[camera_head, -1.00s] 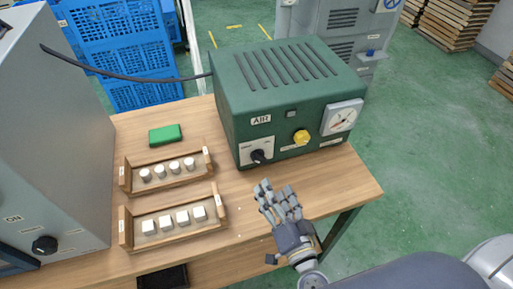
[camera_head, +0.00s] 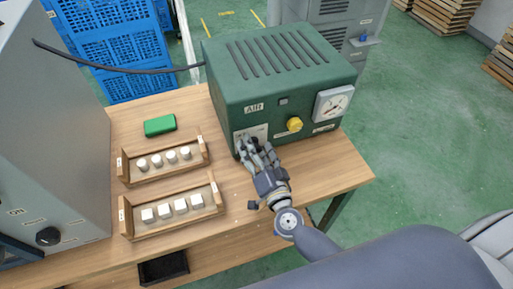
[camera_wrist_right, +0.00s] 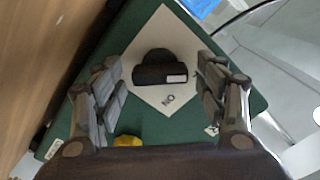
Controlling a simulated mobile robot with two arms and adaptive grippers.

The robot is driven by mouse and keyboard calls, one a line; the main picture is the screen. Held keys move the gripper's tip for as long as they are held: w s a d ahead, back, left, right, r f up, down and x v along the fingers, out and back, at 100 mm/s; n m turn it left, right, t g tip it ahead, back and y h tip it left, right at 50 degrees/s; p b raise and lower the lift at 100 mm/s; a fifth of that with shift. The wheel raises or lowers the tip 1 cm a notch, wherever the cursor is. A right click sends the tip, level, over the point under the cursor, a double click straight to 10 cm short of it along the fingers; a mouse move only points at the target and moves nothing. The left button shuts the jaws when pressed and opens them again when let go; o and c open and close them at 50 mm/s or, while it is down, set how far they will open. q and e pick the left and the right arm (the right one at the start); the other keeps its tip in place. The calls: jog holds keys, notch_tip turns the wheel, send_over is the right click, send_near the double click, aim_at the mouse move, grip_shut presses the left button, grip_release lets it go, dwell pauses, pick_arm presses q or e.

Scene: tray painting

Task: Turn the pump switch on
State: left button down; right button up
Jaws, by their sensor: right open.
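The green pump box (camera_head: 270,85) with an "AIR" label stands at the back right of the wooden table. Its black rotary switch (camera_wrist_right: 160,68) sits on a white plate in the right wrist view, with "ON" printed on the plate (camera_wrist_right: 165,20). In the head view the plate (camera_head: 262,130) is partly covered and the switch is hidden behind my fingers. My right gripper (camera_head: 252,149) is open in front of the switch. In the wrist view its fingers lie on both sides of the switch, with gaps to it. My left gripper is not in view.
A yellow knob (camera_head: 294,124) and a round gauge (camera_head: 333,103) are right of the switch. Two wooden trays (camera_head: 130,179) (camera_head: 134,233) hold small white pieces on the left. A green block (camera_head: 160,125) lies behind them. A grey cabinet (camera_head: 50,130) stands far left.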

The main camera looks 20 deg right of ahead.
jog(key=c, duration=1.1)
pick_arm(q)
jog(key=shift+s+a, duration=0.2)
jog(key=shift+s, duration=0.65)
pick_arm(e)
jog(key=shift+o, duration=0.2)
